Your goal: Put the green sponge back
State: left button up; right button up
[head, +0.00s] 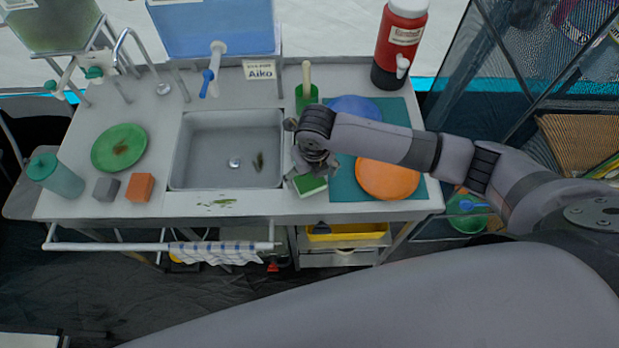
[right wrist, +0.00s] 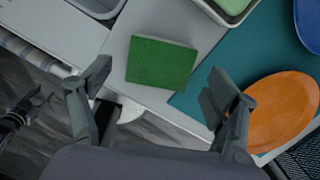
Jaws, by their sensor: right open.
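The green sponge (head: 309,185) lies flat on the counter between the sink (head: 228,180) and the teal mat (head: 344,190), near the front edge. My right gripper (head: 314,166) is over it and partly hides it in the head view. In the right wrist view, the open fingers of my right gripper (right wrist: 157,85) stand to either side of the sponge (right wrist: 161,63), with nothing held. The sponge shows beyond and between the fingertips, and I see no contact. My left gripper is not in the head view.
An orange plate (head: 387,180) and a blue plate (head: 356,107) lie on the mat. A green brush holder (head: 306,97) stands behind the gripper. A green plate (head: 119,148), a grey block (head: 106,189) and an orange sponge (head: 140,187) lie left of the sink.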

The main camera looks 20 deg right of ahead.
aim_at(312, 185)
notch_tip(312, 185, up, 8)
jog(key=s, duration=0.1)
jog(key=shift+r+b, duration=0.2)
jog(key=shift+b, duration=0.25)
